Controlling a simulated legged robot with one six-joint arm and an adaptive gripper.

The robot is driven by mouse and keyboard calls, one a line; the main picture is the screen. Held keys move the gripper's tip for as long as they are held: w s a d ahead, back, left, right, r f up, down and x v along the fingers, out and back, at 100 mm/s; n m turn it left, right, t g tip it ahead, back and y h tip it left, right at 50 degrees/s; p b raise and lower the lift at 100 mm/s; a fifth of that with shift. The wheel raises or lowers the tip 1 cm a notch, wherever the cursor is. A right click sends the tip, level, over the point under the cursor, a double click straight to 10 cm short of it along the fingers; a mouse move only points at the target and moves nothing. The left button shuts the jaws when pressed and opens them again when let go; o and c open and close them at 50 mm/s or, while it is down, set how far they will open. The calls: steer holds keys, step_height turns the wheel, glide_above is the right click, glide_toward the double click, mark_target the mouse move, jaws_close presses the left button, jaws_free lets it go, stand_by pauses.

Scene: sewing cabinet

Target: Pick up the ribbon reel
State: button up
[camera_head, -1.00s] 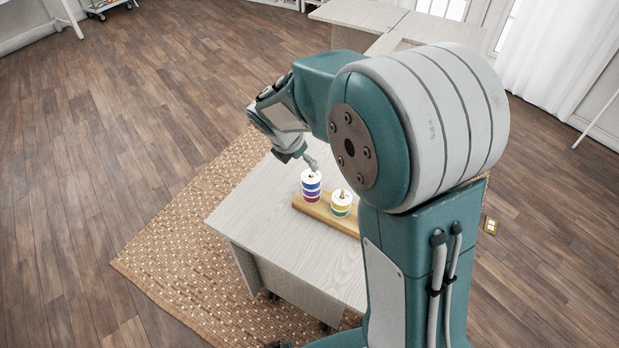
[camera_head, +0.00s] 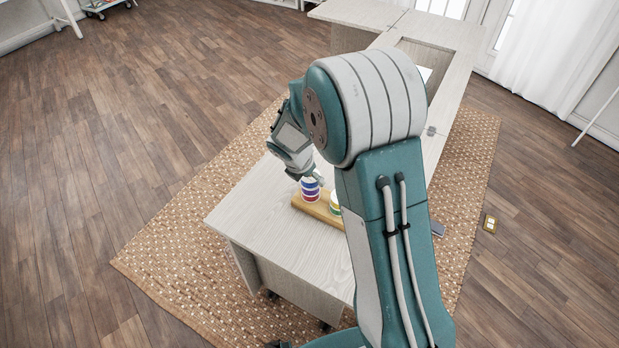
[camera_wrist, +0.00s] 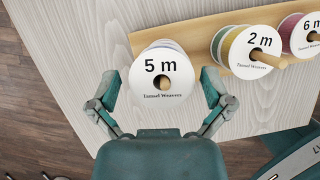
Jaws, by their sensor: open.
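A white-topped ribbon reel marked "5 m" (camera_wrist: 162,68) stands at the end of a wooden board, with a peg end in its centre hole. In the head view this reel (camera_head: 310,191) shows purple, blue and red bands. My gripper (camera_wrist: 160,80) is open, with one finger on each side of the 5 m reel. A small gap shows between the reel and each finger. In the head view my gripper (camera_head: 308,176) is just above the reel, its fingers partly hidden. The task does not say which reel is meant.
The wooden board (camera_wrist: 197,33) also holds a 2 m reel (camera_wrist: 240,50) and a 6 m reel (camera_wrist: 300,25) on pegs, to the right. My arm partly covers the second reel (camera_head: 335,203) in the head view. The pale tabletop (camera_head: 270,225) is clear in front.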

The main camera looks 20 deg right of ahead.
steer(key=c, duration=0.9)
steer(key=shift+o, duration=0.2)
steer(key=shift+r, duration=0.1)
step_height(320, 180, up, 10)
steer(key=shift+a, duration=0.1)
